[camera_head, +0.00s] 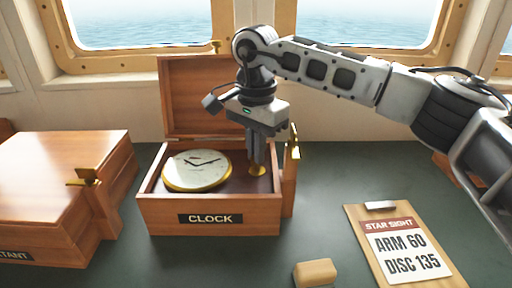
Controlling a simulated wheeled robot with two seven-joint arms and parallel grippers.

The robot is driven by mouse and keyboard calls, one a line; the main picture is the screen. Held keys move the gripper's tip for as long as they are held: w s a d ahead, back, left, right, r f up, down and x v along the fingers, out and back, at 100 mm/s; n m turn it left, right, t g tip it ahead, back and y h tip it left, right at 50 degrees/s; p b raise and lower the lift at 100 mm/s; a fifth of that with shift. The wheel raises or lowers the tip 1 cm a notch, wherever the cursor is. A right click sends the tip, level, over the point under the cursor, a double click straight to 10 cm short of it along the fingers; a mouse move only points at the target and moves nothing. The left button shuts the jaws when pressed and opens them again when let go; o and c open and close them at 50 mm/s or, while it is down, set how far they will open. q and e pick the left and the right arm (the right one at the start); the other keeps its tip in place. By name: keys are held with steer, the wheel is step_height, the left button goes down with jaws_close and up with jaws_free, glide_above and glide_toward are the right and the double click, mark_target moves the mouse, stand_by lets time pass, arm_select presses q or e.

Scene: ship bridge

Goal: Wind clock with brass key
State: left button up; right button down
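The clock (197,170), with a cream dial, dark hands and a brass rim, lies face up and slightly tilted in the left part of an open wooden box (165,216) labelled CLOCK. A small brass piece (257,171), probably the key, is in the right part of the box. My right gripper (257,160) points straight down over it, with its fingertips at the top of the piece. The fingers look close together, but I cannot tell whether they grip it. My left gripper is not in view.
The box's raised lid (190,100) stands behind the clock. A brass latch (294,144) is at the box's right side. A closed wooden case (62,170) stands at left. A clipboard (405,245) and a tan block (315,272) lie on the green table (335,180).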

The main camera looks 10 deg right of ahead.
steer(key=shift+r, duration=0.1)
steer(key=c, duration=1.6)
jaws_free()
step_height(320, 180, up, 16)
